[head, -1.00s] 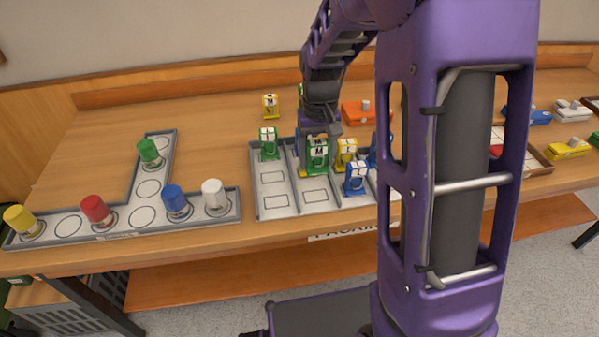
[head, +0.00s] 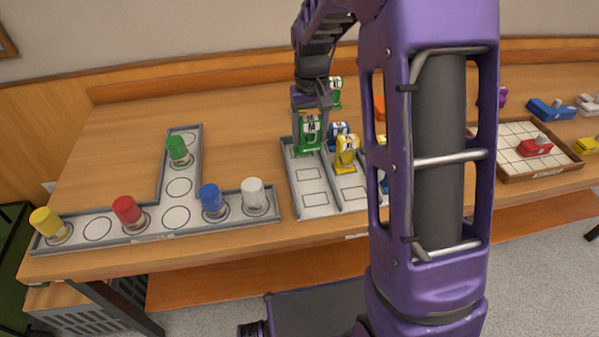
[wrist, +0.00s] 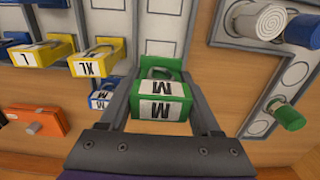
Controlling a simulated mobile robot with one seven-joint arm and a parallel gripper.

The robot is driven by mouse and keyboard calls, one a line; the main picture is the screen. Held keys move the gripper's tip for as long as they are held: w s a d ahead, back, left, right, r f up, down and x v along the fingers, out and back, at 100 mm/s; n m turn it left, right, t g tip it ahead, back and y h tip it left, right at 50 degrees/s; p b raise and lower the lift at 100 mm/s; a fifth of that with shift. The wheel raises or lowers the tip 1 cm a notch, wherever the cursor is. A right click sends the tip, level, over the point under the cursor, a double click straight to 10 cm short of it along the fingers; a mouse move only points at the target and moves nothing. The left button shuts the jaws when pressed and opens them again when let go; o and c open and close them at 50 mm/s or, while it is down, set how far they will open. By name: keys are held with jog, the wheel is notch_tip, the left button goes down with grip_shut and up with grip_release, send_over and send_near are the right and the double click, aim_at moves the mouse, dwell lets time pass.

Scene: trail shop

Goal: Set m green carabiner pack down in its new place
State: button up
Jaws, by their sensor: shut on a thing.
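The green carabiner pack (head: 309,134), with a white M label, is between the fingers of my gripper (head: 309,112), which is shut on it. In the wrist view the pack (wrist: 160,102) sits upright between both fingers. It is at the back end of the left column of the grey packing tray (head: 316,206); whether its base touches the tray I cannot tell. The rest of that column (wrist: 165,28) is bare.
Another green pack (head: 336,92) stands farther back. My column hides the tray's right part.

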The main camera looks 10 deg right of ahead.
aim_at(308, 174)
notch_tip(308, 174, down, 10)
jog(key=shift+w+b, duration=0.1)
jog(key=shift+b, duration=0.75)
jog(key=shift+f, duration=0.1)
jog(key=shift+f, duration=0.15)
jog(key=o, duration=1.2)
notch_tip(308, 174, up, 13)
jog(key=shift+f+p, duration=0.2)
jog(key=shift+p, duration=0.8)
